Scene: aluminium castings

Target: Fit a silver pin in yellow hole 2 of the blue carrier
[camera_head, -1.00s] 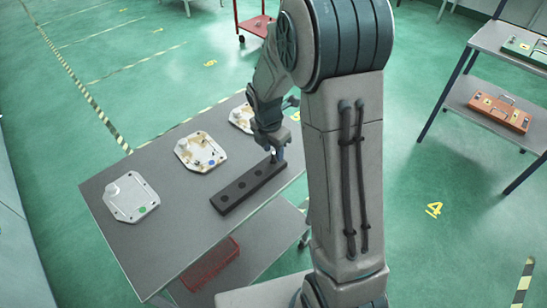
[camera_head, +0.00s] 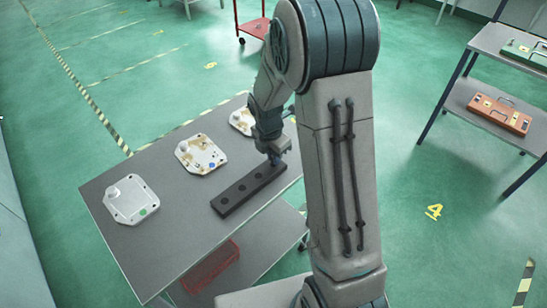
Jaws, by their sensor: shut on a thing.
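My gripper (camera_head: 276,158) points down at the far right end of a long dark block (camera_head: 238,193) with a row of round holes. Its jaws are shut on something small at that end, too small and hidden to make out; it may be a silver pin. A pale casting (camera_head: 203,154) with a blue dot and yellow-brown patches lies on the table, left of the gripper; it may be the blue carrier. Its holes and their numbers are too small to read.
A plain pale casting (camera_head: 130,199) with a green dot lies at the table's (camera_head: 175,250) left. Another patched casting (camera_head: 241,121) is partly behind my arm. A red bin (camera_head: 210,266) sits below. Shelves at right hold an orange case (camera_head: 500,113) and a green one (camera_head: 525,50).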

